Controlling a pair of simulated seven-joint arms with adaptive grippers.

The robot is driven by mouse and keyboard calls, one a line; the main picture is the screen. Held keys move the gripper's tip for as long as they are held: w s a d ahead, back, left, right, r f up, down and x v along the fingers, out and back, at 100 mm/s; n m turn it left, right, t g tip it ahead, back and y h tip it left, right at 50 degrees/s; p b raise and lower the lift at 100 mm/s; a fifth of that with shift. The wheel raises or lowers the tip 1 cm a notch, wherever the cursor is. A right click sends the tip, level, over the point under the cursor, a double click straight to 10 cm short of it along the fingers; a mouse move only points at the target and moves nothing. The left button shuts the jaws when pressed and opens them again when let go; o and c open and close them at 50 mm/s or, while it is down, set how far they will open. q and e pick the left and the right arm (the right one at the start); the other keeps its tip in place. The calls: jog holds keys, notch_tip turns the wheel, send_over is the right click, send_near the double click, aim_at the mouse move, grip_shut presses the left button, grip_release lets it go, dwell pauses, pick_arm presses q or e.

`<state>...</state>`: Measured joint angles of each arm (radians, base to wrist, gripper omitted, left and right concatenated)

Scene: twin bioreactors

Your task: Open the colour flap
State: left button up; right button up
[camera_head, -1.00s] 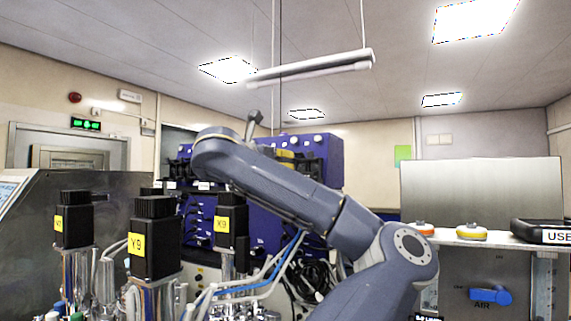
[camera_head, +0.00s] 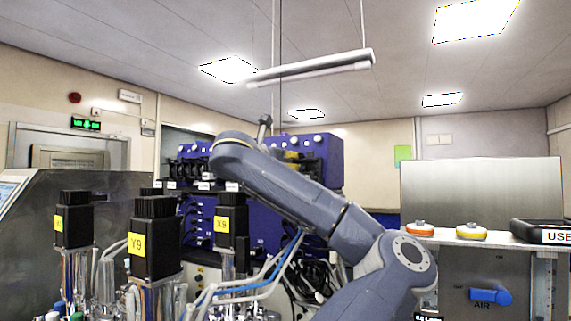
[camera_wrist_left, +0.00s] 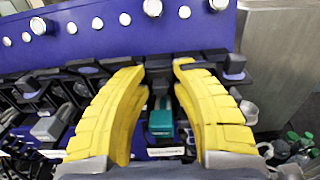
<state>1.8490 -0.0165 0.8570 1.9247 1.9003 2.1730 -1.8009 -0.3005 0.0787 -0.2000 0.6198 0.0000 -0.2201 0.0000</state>
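My left gripper (camera_wrist_left: 161,68) has two yellow fingers, spread with a gap between them, in front of the blue unit's row of dark pump heads. In the left wrist view a dark pump part (camera_wrist_left: 159,78) and a teal-green piece (camera_wrist_left: 161,122) show in that gap. I cannot tell which part is the colour flap, nor whether the fingers touch anything. In the head view the left gripper (camera_head: 292,156) is small and partly hidden behind my arm, at the blue unit (camera_head: 322,150). My right gripper is not in view.
Black motors with yellow labels (camera_head: 154,240) stand at the front left, with tubes (camera_head: 262,284) beside them. A steel panel with a blue AIR valve (camera_head: 490,296) is at the right. Green-capped bottles (camera_wrist_left: 300,140) show low right in the wrist view.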

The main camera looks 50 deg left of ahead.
pick_arm(q)
grip_shut()
jog(key=shift+r, duration=0.1)
